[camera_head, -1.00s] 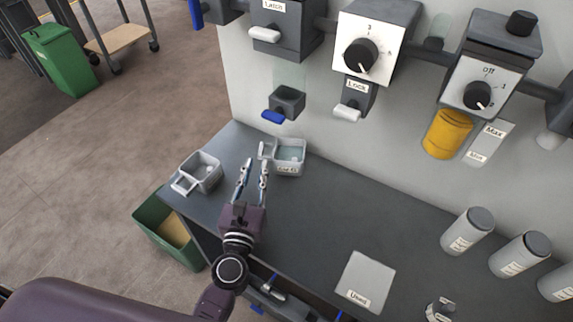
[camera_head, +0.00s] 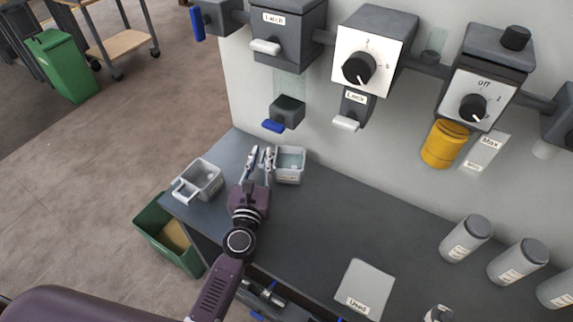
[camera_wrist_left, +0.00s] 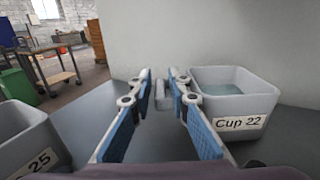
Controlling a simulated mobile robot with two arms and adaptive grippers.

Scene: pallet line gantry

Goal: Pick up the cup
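A square grey cup (camera_head: 290,165) with pale liquid stands on the dark counter against the wall. Its label reads "Cup 22" in the left wrist view (camera_wrist_left: 235,122), where it sits right of the fingers. My left gripper (camera_head: 260,157) is open at this cup's left side. In the left wrist view the open fingers (camera_wrist_left: 159,88) have the grey handle between their tips; I cannot tell whether they touch it. A second square cup (camera_head: 203,180) stands to the left, and its label ends in "25" in the left wrist view (camera_wrist_left: 28,140).
The counter (camera_head: 310,225) is clear in the middle. A square plate labelled "Used" (camera_head: 365,285) lies near the front edge. Lidded canisters (camera_head: 466,240) stand at right. A blue-levered dispenser (camera_head: 287,113) hangs above the cup. A green bin (camera_head: 165,235) is below at left.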

